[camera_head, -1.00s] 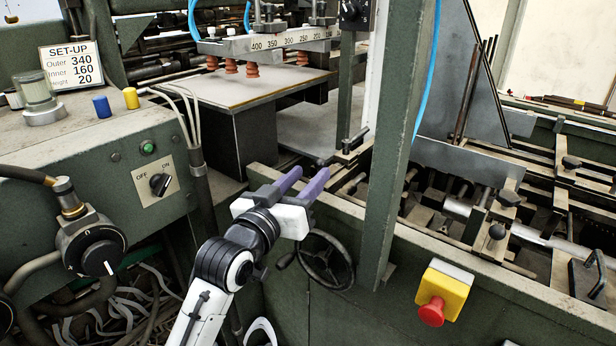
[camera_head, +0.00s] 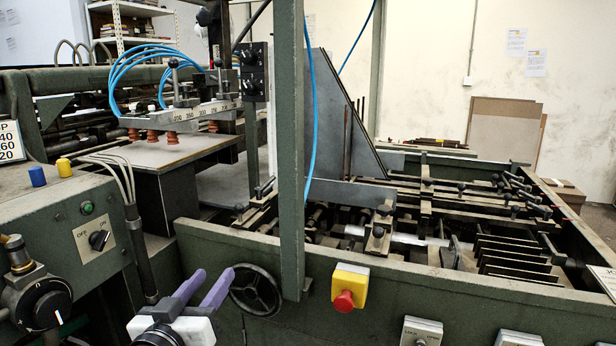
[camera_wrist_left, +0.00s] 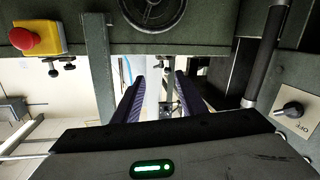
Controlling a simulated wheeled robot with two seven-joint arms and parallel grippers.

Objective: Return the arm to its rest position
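My left gripper (camera_head: 203,288) shows at the bottom of the head view, in front of the green machine side and left of the handwheel (camera_head: 256,290). Its two purple fingers are apart with nothing between them. In the left wrist view the two fingers (camera_wrist_left: 152,98) also stand apart and empty. Most of the left arm is cut off below the frame. My right gripper is in neither view.
The greyboard feeder's green frame (camera_head: 225,245) stands close in front. A red stop button on a yellow box (camera_head: 350,288), a green post (camera_head: 290,150) and a control panel with a switch (camera_head: 98,238) are nearby. Suction cups hang over a board (camera_head: 150,152).

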